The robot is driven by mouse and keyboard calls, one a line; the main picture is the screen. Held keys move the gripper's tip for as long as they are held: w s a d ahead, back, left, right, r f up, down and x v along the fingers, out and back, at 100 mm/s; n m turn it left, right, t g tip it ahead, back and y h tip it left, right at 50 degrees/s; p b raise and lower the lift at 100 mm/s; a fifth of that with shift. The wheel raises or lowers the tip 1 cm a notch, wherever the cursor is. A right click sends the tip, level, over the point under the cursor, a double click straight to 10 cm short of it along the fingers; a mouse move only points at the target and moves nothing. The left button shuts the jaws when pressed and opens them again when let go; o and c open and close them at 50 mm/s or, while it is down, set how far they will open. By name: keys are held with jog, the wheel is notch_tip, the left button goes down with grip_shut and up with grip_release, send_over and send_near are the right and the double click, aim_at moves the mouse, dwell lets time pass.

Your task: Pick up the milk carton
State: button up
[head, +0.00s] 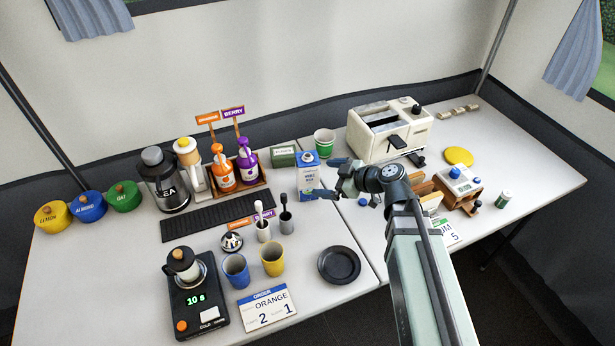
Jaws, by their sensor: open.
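The milk carton (308,178) is blue and white with a round cap on top. It stands upright near the middle of the white table in the head view. My gripper (326,178) is open at the carton's right side, with one finger by its upper part and the other by its lower part in the picture. I cannot tell whether the fingers touch the carton or reach around it. The arm comes in from the lower right.
A green cup (324,142) and a green box (284,155) stand just behind the carton. A cream toaster (388,128) is behind my wrist. Dark and white stirrers (286,220) stand to the left. A black plate (339,264) lies in front.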

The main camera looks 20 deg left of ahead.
aim_at(308, 176)
jog(key=m, duration=0.1)
jog(key=s+m, duration=0.1)
jog(key=shift+d+m+y, duration=0.1)
jog(key=shift+m+y, duration=0.2)
jog(key=shift+y, duration=0.1)
jog(key=shift+m, duration=0.3)
jog(key=shift+x, duration=3.7)
jog(key=shift+w+r+t, duration=0.1)
jog(key=shift+r+t, duration=0.05)
jog(key=shift+t, duration=0.15)
jog(key=c, duration=1)
jog(key=shift+r, duration=0.25)
jog(key=shift+r, duration=8.5)
